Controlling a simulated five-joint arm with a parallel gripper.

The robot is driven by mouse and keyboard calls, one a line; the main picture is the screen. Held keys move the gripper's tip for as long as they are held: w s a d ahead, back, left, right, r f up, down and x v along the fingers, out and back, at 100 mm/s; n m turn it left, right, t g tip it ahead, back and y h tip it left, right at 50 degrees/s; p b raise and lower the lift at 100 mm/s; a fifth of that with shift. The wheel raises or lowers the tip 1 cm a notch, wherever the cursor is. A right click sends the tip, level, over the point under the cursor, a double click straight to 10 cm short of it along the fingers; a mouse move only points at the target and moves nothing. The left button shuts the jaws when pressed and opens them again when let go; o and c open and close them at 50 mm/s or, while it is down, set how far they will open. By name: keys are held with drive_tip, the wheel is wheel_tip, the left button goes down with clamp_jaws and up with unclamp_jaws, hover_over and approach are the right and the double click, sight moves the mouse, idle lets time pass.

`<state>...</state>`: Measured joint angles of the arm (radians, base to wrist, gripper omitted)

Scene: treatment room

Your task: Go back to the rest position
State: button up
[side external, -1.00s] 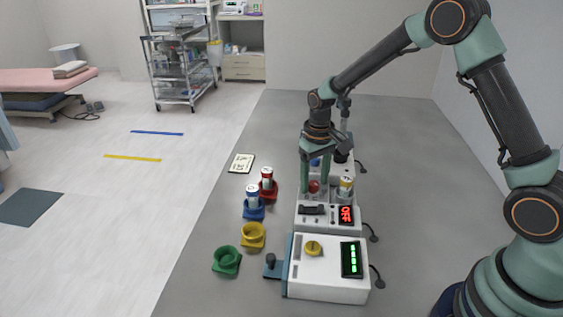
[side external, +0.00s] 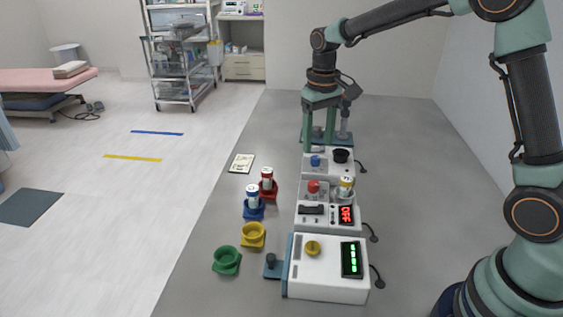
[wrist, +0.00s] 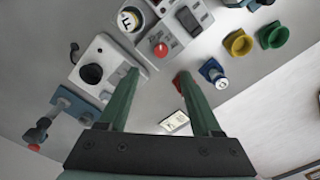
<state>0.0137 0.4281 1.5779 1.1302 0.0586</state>
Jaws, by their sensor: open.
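My gripper (side external: 319,146) hangs downward above the far end of the row of white devices, with its fingers apart and nothing between them. In the wrist view both green fingers (wrist: 158,73) are spread with bare grey table between their tips. The far device (side external: 328,169) has a blue button and a black round cup. The middle device (side external: 310,218) carries a red knob (side external: 314,187), a vial (side external: 346,188) and a red lit display. The near device (side external: 327,282) has a yellow knob and a green lit display.
Left of the devices stand a red holder (side external: 269,194) and a blue holder (side external: 253,213), each with a vial, and empty yellow (side external: 253,236) and green (side external: 227,262) holders. A paper card (side external: 242,163) lies behind them. The table's right side is mostly clear.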

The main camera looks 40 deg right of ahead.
drive_tip(key=shift+r, duration=0.1)
drive_tip(key=s+r+t, duration=0.2)
drive_tip(key=s+r, duration=0.2)
drive_tip(key=s, duration=0.4)
drive_tip(key=s+r+t, duration=0.3)
drive_tip(key=s, duration=0.6)
drive_tip(key=shift+a+r+n+t, duration=0.3)
drive_tip(key=shift+r+n, duration=0.1)
